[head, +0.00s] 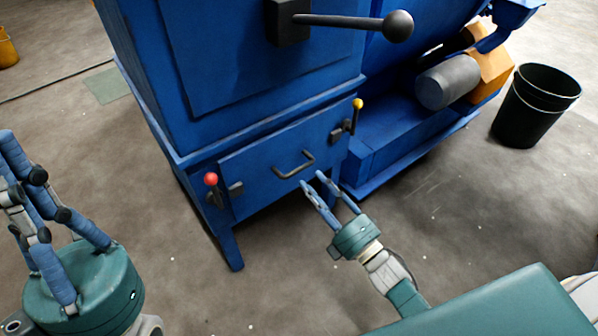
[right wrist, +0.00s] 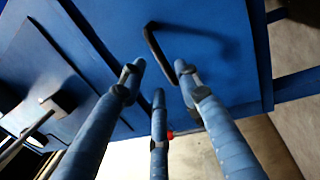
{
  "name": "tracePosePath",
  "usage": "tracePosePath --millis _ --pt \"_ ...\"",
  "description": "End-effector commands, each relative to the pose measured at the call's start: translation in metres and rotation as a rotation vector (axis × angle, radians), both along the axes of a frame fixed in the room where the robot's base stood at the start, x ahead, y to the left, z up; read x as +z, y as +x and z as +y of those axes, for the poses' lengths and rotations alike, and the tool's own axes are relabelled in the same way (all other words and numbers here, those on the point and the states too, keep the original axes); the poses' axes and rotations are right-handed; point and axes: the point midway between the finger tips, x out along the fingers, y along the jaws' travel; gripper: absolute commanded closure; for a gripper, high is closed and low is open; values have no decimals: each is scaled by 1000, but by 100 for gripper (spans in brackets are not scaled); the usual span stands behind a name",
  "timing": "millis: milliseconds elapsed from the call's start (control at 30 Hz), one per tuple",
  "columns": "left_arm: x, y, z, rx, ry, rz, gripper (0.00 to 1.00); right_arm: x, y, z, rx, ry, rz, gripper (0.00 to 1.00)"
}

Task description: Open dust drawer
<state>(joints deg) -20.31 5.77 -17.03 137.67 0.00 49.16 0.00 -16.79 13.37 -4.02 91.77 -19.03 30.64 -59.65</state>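The dust drawer (head: 262,172) is a blue panel low on the blue machine, and its front looks flush and shut. Its dark bar handle (head: 294,164) also shows in the right wrist view (right wrist: 153,45). A red-knobbed latch (head: 211,182) is at the drawer's left edge and a yellow-knobbed latch (head: 356,106) at its right; both knobs point up. My right gripper (head: 312,182) is open, its fingers pointing at the handle from just below and right. No grip on the handle shows. My left gripper (head: 22,165) has its fingers spread, empty, far left of the drawer.
A large black ball-ended lever (head: 350,21) sticks out from the cabinet above the drawer. A grey cylinder (head: 448,82) lies at the machine's right side. A black bin (head: 536,104) stands on the floor at right. The floor before the drawer is clear.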

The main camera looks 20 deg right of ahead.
Motion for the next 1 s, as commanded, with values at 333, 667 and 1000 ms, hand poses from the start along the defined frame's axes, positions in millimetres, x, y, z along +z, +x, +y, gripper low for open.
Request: tracePosePath --millis 333,667,1000 --pt "-12 -10 3 -2 -15 -43 100 9 55 19 0 1 -1 67" --pt "-14 -10 2 -3 -13 -42 100 12 64 23 -1 1 3 67" --pt "-14 -10 2 -3 -13 -41 100 11 64 23 -1 1 4 100"
